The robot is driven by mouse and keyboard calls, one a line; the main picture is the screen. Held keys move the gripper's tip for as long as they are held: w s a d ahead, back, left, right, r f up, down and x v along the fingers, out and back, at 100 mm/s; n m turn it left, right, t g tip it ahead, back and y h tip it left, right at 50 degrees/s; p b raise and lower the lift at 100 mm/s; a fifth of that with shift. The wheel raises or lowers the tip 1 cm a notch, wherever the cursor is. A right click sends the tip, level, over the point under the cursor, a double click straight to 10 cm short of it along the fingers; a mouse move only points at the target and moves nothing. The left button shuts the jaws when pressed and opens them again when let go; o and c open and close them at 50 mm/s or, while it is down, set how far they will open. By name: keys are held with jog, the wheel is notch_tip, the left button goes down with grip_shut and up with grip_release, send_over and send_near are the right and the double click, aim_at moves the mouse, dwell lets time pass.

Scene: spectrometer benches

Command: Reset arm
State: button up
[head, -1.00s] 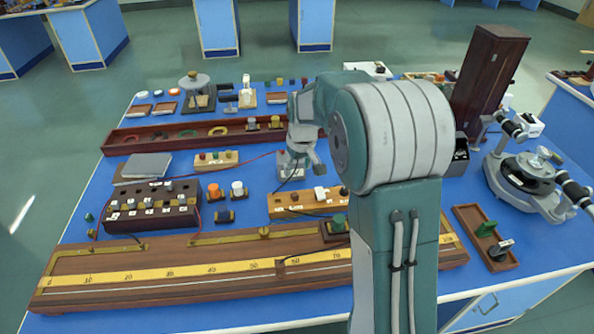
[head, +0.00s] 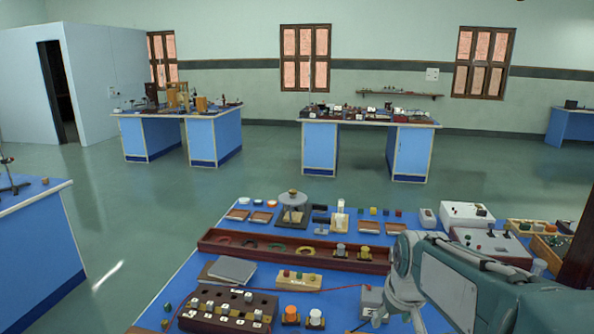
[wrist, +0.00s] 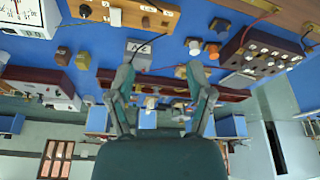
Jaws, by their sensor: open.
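My arm comes in from the lower right of the head view, low over the blue bench. My gripper (head: 402,322) is open and empty, pointing down just right of a small grey box (head: 371,301). In the wrist view my gripper (wrist: 160,82) shows its two fingers spread apart, with nothing between them in its grasp. The grey box, with a label, also shows in the wrist view (wrist: 140,47), beyond the fingertips. The wrist view is upside down. The rest of my arm is cut off by the frame edge.
The bench (head: 205,248) holds a long wooden tray (head: 225,243), a dark multi-socket box (head: 225,310), a small wooden terminal block (head: 298,278) and white instrument boxes (head: 467,214). Cables run near my gripper. Other benches (head: 320,150) stand across open floor.

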jog(key=s+a+r+m+t, duration=0.1)
jog(key=s+a+r+t, duration=0.1)
jog(key=s, duration=1.5)
jog(key=shift+s+a, duration=0.15)
dwell(0.8)
